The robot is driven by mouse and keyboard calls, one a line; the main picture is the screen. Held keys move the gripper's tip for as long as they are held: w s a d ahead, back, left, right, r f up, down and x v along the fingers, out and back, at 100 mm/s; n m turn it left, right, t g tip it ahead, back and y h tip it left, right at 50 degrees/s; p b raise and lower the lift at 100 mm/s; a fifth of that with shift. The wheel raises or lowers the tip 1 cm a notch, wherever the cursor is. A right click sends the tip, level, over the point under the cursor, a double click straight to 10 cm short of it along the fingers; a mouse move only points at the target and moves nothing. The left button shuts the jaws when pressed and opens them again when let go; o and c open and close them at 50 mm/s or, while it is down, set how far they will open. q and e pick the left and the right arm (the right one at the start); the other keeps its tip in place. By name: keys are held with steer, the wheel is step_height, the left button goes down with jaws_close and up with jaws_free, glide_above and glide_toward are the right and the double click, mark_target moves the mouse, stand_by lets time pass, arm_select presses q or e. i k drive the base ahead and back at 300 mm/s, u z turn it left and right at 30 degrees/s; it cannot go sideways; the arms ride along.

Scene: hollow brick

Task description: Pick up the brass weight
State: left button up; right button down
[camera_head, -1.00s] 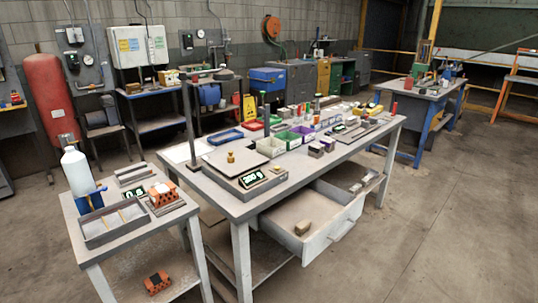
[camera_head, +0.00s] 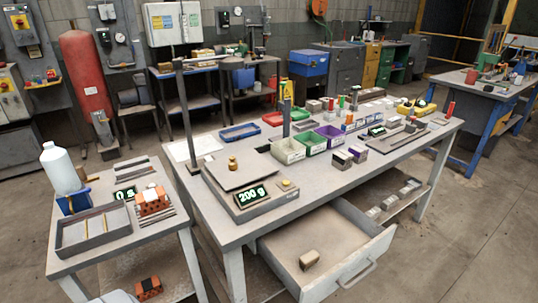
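A small brass weight (camera_head: 232,163) stands upright on the flat pan of a scale (camera_head: 229,172) at the left end of the main workbench. The scale's green display reads 200 g. A second small brass-coloured piece (camera_head: 286,184) sits on the scale's body, to the right of the pan. Neither of my grippers is in view, and nothing is seen touching the weight.
An open drawer (camera_head: 350,250) with a small tan block (camera_head: 309,259) juts out from the bench front. Dark upright posts (camera_head: 185,115) rise behind the scale. A side table (camera_head: 95,250) with a white bottle (camera_head: 61,170) stands left. Concrete floor lies clear at right.

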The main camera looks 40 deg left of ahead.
mark_target(233, 164)
steer(key=u, duration=0.5)
steer(key=i, duration=0.95)
steer(key=u, duration=0.8)
